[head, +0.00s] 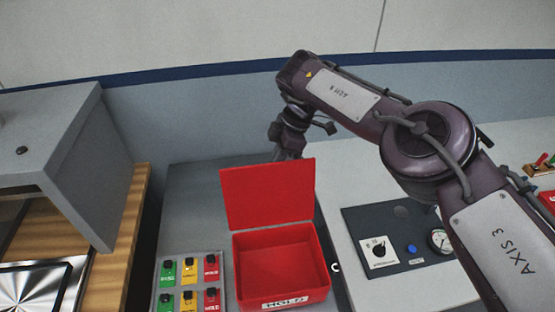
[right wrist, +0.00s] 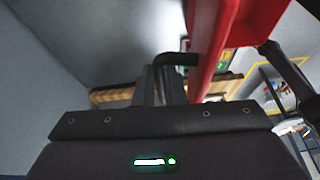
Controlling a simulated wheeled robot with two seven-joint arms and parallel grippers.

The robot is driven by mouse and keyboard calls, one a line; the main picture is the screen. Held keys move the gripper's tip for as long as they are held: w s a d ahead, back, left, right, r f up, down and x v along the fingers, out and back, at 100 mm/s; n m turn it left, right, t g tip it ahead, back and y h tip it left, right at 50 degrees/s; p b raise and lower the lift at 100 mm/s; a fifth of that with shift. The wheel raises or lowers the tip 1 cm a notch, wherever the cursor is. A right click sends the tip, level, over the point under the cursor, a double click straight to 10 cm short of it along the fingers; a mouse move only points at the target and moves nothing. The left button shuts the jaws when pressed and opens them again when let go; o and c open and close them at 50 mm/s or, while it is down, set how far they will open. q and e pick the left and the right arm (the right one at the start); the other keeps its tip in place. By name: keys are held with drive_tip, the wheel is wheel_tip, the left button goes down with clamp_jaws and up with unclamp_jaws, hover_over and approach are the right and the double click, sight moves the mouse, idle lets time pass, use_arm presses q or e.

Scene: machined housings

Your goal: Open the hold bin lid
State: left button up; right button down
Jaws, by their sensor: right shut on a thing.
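The red hold bin (head: 282,292) stands open on a grey surface, with a HOLD label on its front. Its inside looks empty. Its red lid (head: 267,195) is raised roughly upright at the back edge. My right gripper (head: 287,154) is behind the lid's top edge, its tips hidden in the head view. In the right wrist view, my right gripper (right wrist: 165,88) is shut on the dark handle (right wrist: 178,59) that joins the red lid (right wrist: 208,45). My left gripper is not in view.
Left of the bin is a panel of green, yellow and red switches (head: 190,258). Right is a control panel (head: 385,268) with a knob, blue button and gauge. A grey housing (head: 60,150) stands over a wooden surface at left. My right arm spans the upper right.

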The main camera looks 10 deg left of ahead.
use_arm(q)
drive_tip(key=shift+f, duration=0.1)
use_arm(e)
drive_tip(key=shift+w+f, duration=0.1)
drive_tip(key=shift+f, duration=0.2)
drive_tip(key=c, duration=1.7)
unclamp_jaws()
drive_tip(key=shift+w+f, duration=0.1)
drive_tip(key=shift+w, duration=0.05)
drive_tip(key=shift+c, duration=0.2)
drive_tip(key=shift+o, duration=1.1)
drive_tip(key=shift+w+a+f, duration=0.15)
drive_tip(key=shift+w, duration=0.25)
drive_tip(key=shift+o, duration=0.2)
drive_tip(key=shift+w+f, duration=0.1)
drive_tip(key=shift+w, duration=0.15)
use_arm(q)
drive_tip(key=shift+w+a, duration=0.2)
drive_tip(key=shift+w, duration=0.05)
use_arm(e)
drive_tip(key=shift+s+r, duration=0.2)
drive_tip(key=shift+r, duration=0.1)
